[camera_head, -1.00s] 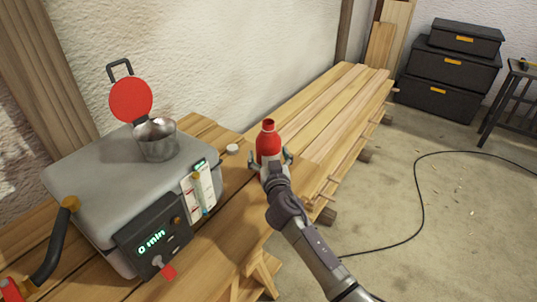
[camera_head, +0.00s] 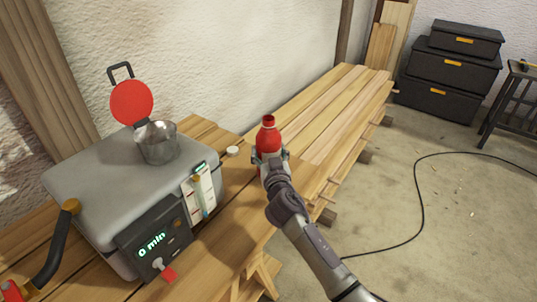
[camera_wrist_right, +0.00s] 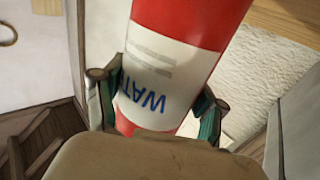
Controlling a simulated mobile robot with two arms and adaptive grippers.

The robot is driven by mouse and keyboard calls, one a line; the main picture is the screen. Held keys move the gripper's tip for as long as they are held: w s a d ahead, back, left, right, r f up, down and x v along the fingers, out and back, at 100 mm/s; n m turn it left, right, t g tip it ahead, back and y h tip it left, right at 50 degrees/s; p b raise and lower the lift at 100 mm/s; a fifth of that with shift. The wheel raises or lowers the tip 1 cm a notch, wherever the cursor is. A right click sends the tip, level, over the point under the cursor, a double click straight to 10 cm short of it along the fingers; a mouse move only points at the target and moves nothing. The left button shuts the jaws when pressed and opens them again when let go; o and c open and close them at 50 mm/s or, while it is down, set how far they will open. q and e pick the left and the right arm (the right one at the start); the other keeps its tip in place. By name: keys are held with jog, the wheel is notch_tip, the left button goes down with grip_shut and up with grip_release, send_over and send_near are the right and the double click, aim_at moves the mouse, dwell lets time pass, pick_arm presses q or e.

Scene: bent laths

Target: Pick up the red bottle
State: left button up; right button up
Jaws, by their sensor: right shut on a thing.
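The red bottle (camera_head: 268,138) stands upright on the wooden bench, with its open neck up. My right gripper (camera_head: 269,156) is shut on its lower part, coming from the front. In the right wrist view the bottle (camera_wrist_right: 195,25) fills the middle, with a white label reading "WAT..." in blue. The two fingers of the right gripper (camera_wrist_right: 157,108) press against either side of it there. My left gripper is out of view.
A grey steamer box (camera_head: 90,185) with a "0 min" display and a metal pot (camera_head: 158,142) with raised red lid stands left of the bottle. A small white cap (camera_head: 232,151) lies between them. Long planks (camera_head: 330,105) stretch behind right. Black boxes (camera_head: 450,75) stand on the floor.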

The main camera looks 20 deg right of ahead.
notch_tip(320, 180, up, 2)
jog(key=shift+r, duration=0.1)
jog(key=s+d+r+p, duration=0.1)
jog(key=s+d+r, duration=0.5)
jog(key=d, duration=0.3)
jog(key=shift+s+d+r+p, duration=0.25)
jog(key=shift+r+p, duration=0.15)
jog(key=shift+r, duration=0.1)
jog(key=shift+s+d, duration=0.1)
jog(key=shift+d, duration=0.05)
dwell(1.8)
